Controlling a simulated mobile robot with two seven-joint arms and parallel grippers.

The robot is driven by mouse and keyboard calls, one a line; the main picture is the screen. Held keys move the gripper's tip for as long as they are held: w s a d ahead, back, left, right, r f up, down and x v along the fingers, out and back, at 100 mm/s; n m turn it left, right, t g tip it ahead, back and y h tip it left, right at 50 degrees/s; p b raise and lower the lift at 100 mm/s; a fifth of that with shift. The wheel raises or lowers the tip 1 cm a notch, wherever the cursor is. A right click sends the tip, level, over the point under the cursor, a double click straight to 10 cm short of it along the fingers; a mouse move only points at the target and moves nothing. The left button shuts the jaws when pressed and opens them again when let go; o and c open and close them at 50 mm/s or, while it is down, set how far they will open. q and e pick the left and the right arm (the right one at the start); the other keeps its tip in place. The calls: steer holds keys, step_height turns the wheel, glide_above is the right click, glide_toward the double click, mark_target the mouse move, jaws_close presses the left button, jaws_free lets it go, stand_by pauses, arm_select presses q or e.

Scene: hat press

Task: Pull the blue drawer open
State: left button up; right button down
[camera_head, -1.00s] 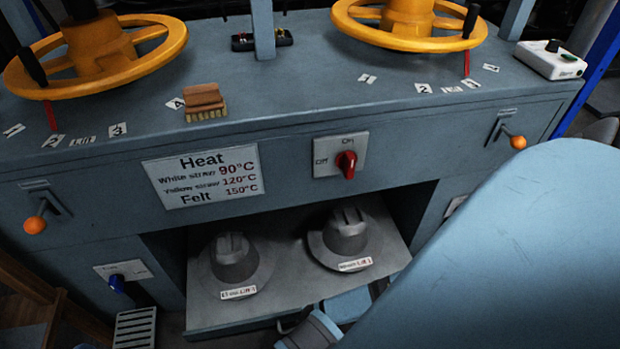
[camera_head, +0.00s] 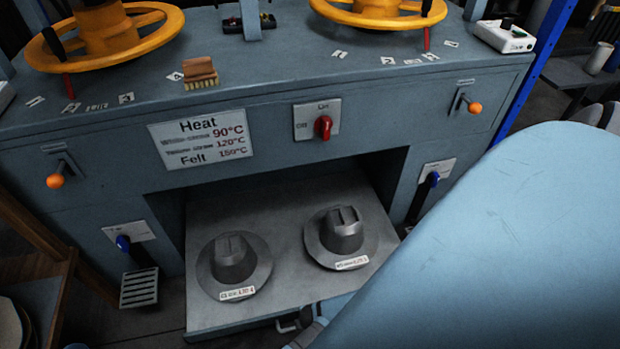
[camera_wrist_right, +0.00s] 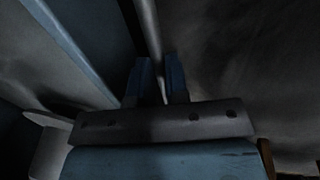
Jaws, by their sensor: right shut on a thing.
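The blue-grey drawer (camera_head: 286,268) sticks well out of the cabinet's lower opening in the head view. Two grey hat-shaped moulds, a left one (camera_head: 235,262) and a right one (camera_head: 341,233), stand on it with small labels. Its handle (camera_head: 288,323) shows in part on the front, at the bottom edge of the picture. My right gripper is mostly hidden behind my own arm in the head view. In the right wrist view, my right gripper (camera_wrist_right: 160,75) is shut on the bar-like handle (camera_wrist_right: 149,35) between its two fingers. My left gripper is not in view.
The cabinet (camera_head: 80,225) carries yellow wheels, a heat sign (camera_head: 203,142), a red switch (camera_head: 323,127) and orange-knobbed levers. A slotted pedal (camera_head: 139,288) is left of the drawer. A wooden stand (camera_head: 40,275) is at far left. My right arm covers the lower right.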

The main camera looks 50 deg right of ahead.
steer(key=shift+s, duration=0.25)
steer(key=c, duration=1.1)
jaws_free()
steer(key=shift+a+r, duration=0.1)
